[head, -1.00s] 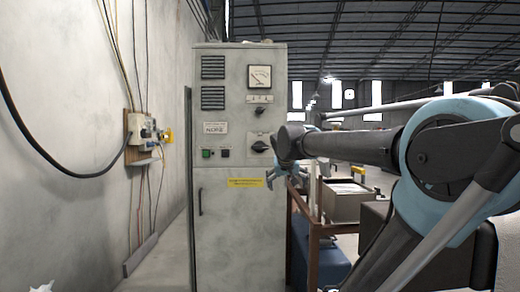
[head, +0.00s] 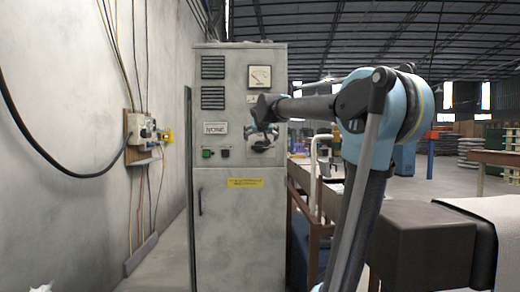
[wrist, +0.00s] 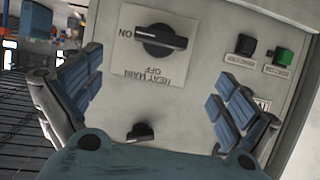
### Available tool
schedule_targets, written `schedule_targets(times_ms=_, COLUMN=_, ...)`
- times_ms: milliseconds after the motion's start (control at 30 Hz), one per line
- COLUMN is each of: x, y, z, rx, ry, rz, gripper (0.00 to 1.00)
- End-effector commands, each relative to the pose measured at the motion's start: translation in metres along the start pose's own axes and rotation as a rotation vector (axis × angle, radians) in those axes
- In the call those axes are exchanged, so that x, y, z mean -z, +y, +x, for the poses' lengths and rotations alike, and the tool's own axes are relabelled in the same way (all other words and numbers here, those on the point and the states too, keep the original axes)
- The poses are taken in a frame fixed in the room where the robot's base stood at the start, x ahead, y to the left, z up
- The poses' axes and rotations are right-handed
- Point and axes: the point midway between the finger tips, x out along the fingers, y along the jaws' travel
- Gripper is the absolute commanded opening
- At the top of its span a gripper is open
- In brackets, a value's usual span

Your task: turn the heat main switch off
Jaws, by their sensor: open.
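The heat main switch is a black rotary knob (wrist: 160,40) on a pale plate on the grey cabinet front. The wrist view shows its label upside down, with ON at the left and OFF below the knob. The knob's bar lies roughly sideways in that view, in line with ON. In the head view the switch (head: 262,146) shows just below my gripper (head: 264,131). In the wrist view my gripper (wrist: 157,92) is open and empty, its blue-padded fingers spread wide to either side. The knob is beyond the fingers, and no contact shows.
The cabinet (head: 240,220) also has a smaller black knob (wrist: 140,132), a green button (wrist: 284,58), a black button (wrist: 246,43) and a meter (head: 259,77). A wall box (head: 143,130) with cables is at left. A brown-framed cart (head: 306,205) stands at right.

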Motion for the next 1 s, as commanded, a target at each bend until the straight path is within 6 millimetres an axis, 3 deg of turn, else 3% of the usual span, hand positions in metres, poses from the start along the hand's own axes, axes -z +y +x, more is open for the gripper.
schedule_targets(times_ms=600, x=0.0, y=0.001, z=0.092, rx=-0.002, ry=-0.001, rz=0.001, gripper=0.97)
schedule_targets(times_ms=1000, x=0.0, y=0.001, z=0.122, rx=-0.001, ry=-0.001, rz=0.001, gripper=0.97)
